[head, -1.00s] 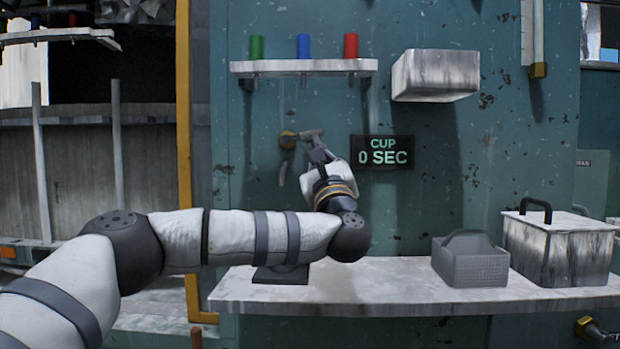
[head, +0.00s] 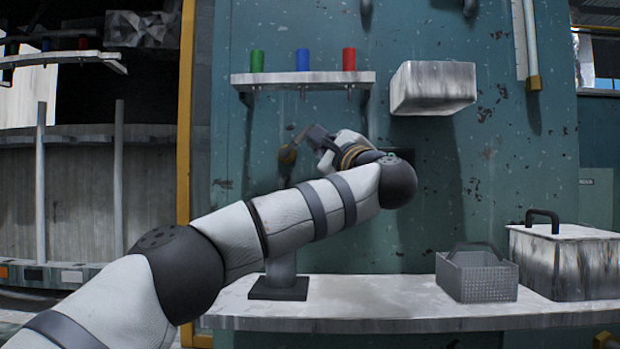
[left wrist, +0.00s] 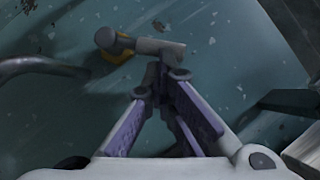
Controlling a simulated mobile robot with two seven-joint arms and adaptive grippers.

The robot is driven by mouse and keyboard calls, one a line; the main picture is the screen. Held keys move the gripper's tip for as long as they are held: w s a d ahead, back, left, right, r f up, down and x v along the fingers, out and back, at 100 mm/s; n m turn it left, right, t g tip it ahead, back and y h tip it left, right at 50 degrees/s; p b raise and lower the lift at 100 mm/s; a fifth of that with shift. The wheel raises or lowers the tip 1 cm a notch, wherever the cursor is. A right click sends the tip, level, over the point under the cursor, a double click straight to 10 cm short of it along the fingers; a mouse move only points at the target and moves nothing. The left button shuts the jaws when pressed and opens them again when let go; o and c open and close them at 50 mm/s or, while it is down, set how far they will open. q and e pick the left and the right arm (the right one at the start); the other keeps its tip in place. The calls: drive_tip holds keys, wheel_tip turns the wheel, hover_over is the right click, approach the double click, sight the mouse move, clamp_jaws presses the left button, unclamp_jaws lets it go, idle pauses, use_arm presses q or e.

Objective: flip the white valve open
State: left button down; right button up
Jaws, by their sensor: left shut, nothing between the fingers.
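The valve has a brass body (head: 287,154) on the teal wall below the cup shelf. In the left wrist view, its pale grey-white handle (left wrist: 158,47) runs to the right from the brass body (left wrist: 118,57). My left gripper (head: 307,136) is at the valve, with the hand coming in from the right. In the left wrist view, the shut fingertips (left wrist: 161,82) are just below the free end of the handle. I cannot tell whether they touch it. Nothing is held. My right gripper is not in view.
A wall shelf (head: 300,80) holds green (head: 257,61), blue (head: 302,59) and red (head: 348,59) cups above the arm. A pale box (head: 432,88) hangs right. The counter (head: 380,308) bears a pedestal (head: 279,286), a grey basket (head: 478,275) and a lidded bin (head: 565,262).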

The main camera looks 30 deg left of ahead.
sight(309, 128)
use_arm(q)
drive_tip(key=shift+s+a+r+n+g+p, duration=0.15)
drive_tip(key=shift+a+r+n+g, duration=0.15)
drive_tip(key=shift+r+n, duration=0.3)
drive_tip(key=shift+s+a+r+n+g+p, duration=0.15)
drive_tip(key=shift+a+r+n+g, duration=0.2)
drive_tip(key=shift+r, duration=0.4)
drive_tip(key=shift+s+a+r+n+g+h, duration=0.1)
drive_tip(key=shift+r+n+g+h, duration=0.3)
drive_tip(key=shift+n, duration=0.35)
drive_tip(key=shift+f, duration=0.1)
drive_tip(key=shift+s+a+r+p, duration=0.2)
drive_tip(key=shift+a+r+p, duration=0.05)
drive_tip(key=shift+a+p, duration=0.1)
idle(0.8)
drive_tip(key=shift+d+f, duration=0.1)
idle(0.5)
